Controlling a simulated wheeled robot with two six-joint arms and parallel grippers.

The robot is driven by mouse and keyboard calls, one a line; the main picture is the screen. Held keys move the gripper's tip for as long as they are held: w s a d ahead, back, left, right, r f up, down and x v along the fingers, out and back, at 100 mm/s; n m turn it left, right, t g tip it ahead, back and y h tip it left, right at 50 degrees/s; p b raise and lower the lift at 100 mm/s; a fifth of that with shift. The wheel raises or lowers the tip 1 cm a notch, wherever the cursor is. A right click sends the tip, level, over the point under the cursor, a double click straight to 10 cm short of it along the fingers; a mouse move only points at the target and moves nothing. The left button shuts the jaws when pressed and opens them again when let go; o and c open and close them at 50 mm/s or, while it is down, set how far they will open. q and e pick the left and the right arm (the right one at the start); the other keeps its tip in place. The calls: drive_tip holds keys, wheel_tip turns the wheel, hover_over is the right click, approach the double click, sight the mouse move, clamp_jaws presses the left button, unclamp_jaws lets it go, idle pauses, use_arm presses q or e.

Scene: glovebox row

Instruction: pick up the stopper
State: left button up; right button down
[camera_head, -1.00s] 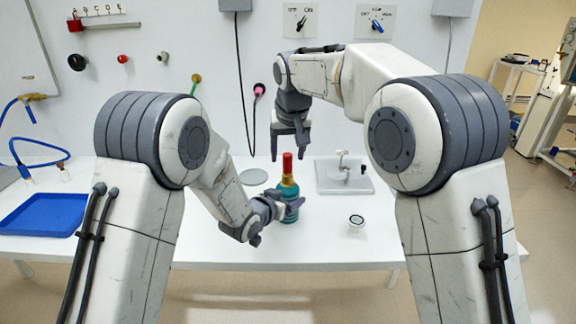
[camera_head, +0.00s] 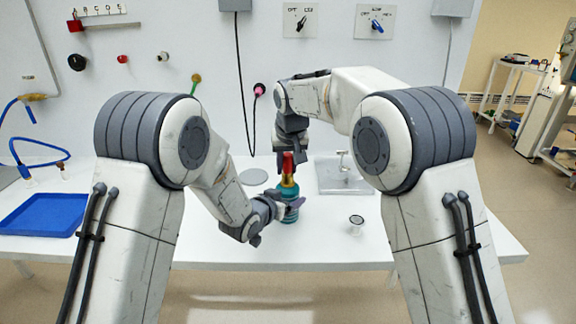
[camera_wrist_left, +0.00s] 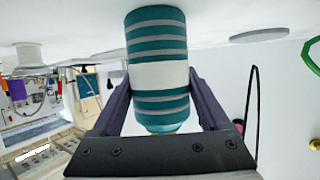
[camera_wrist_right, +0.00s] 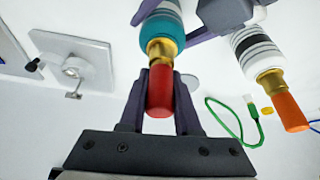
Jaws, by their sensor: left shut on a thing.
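The teal banded bottle (camera_head: 290,212) stands upright on the white table with a gold neck and a red stopper (camera_head: 287,164) on top. My left gripper (camera_head: 290,204) is shut around the bottle's body; the left wrist view shows the bottle (camera_wrist_left: 158,75) between its fingers. My right gripper (camera_head: 289,160) points down over the stopper. In the right wrist view the red stopper (camera_wrist_right: 160,92) lies between its fingers, which look slightly apart from it. The stopper still sits on the gold neck (camera_wrist_right: 161,50).
A second bottle (camera_wrist_right: 257,48) with white and black bands and an orange stopper stands close by in the right wrist view. A white stand (camera_head: 343,175) is at the right, with a small round cup (camera_head: 356,221) in front. A blue tray (camera_head: 40,215) lies far left.

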drive_tip(key=shift+r, duration=0.15)
wheel_tip(320, 180, up, 10)
drive_tip(key=shift+f, duration=0.1)
idle(0.4)
use_arm(q)
drive_tip(key=o, duration=1.5)
